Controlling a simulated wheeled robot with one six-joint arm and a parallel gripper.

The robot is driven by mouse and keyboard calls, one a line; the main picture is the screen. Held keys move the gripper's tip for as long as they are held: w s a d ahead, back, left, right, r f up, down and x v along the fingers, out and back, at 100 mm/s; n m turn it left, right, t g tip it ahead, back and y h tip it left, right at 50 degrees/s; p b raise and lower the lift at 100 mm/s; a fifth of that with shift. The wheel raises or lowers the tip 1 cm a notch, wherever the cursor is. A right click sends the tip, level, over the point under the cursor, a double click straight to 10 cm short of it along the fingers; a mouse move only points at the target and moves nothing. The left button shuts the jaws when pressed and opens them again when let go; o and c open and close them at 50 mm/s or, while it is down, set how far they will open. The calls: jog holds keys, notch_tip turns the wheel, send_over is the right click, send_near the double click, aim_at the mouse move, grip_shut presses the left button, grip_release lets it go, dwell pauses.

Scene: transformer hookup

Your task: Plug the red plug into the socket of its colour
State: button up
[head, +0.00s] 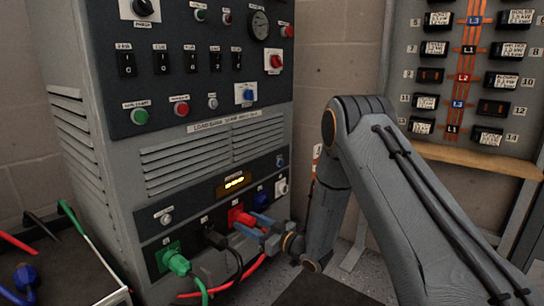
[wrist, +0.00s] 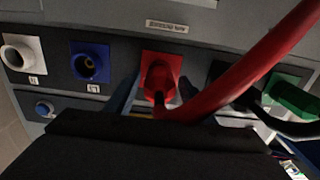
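The red plug (wrist: 158,92) is at the red socket (wrist: 162,60) in the wrist view, its front end in or against the socket face; how deep it sits I cannot tell. In the head view the red plug (head: 243,218) also meets the panel. Its red cable (wrist: 245,85) loops up to the right, close to the wrist camera. My gripper (head: 248,222) has its blue fingers spread on both sides of the plug, with gaps showing. In the wrist view my gripper (wrist: 158,96) also straddles the plug, apart from it.
A blue socket (wrist: 90,63) and a white socket (wrist: 22,54) are empty, left of the red one in the wrist view. A green plug (head: 178,263) and a black plug (head: 215,239) with cables fill neighbouring sockets. A tray (head: 100,285) stands at lower left in the head view.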

jog(key=c, duration=1.1)
jog(key=m+p, duration=0.2)
jog(key=m, duration=0.3)
jog(key=shift+r+m+p, duration=0.1)
jog(key=shift+m+p, duration=0.2)
jog(key=shift+p, duration=0.05)
jog(key=shift+m, duration=0.8)
jog(key=m+p, duration=0.2)
jog(key=m, duration=0.3)
jog(key=shift+m, duration=0.3)
jog(key=o, duration=1.3)
jog(key=shift+o, duration=0.2)
